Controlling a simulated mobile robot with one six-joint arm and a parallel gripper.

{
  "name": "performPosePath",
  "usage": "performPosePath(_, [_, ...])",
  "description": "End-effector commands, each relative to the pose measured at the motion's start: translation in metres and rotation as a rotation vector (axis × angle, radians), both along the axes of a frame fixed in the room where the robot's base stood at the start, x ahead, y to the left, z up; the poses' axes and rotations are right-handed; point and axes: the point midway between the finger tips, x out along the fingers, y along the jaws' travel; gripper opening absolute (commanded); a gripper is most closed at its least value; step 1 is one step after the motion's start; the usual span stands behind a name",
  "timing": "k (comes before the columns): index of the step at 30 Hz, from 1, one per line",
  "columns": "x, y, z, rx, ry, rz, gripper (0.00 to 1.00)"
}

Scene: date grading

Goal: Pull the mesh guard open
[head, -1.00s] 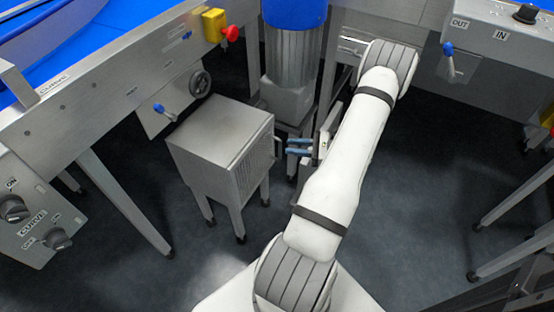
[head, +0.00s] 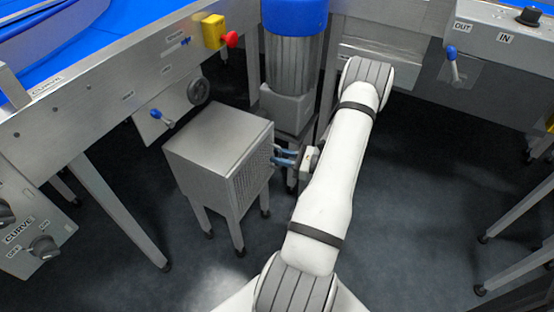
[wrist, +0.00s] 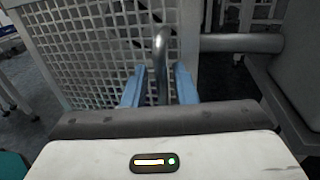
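The mesh guard (head: 250,175) is the perforated right-hand face of a steel box on legs in the head view. In the wrist view the white-grey mesh (wrist: 85,50) fills the upper left. A bent metal handle (wrist: 161,55) stands out from it. My gripper (head: 284,156) is at the guard's right edge. In the wrist view its two blue fingers (wrist: 158,88) stand apart, one on each side of the handle, with a gap showing. The guard appears shut against the box. The handle is mostly hidden in the head view.
The steel box top (head: 218,133) is bare. A blue-topped metal cylinder (head: 293,50) stands just behind my gripper. A conveyor frame with a red knob (head: 232,39) runs along the left. Dark floor (head: 420,190) is open to the right.

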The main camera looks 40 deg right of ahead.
Motion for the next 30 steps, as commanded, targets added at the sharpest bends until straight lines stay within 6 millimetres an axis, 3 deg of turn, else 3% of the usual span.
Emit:
performPosePath(4, [0.0,0.0,0.0,0.0,0.0,0.0,0.24])
performPosePath(13, [-0.001,0.0,0.0,0.001,0.001,0.001,0.0])
performPosePath(23, [-0.001,0.001,0.0,0.003,0.002,0.004,0.0])
performPosePath(24, [-0.001,0.029,0.001,0.012,0.007,0.012,0.0])
performPosePath(26, [-0.001,0.014,0.0,0.005,0.003,0.007,0.0])
performPosePath(30, [-0.005,0.008,-0.001,0.01,0.004,-0.004,0.0])
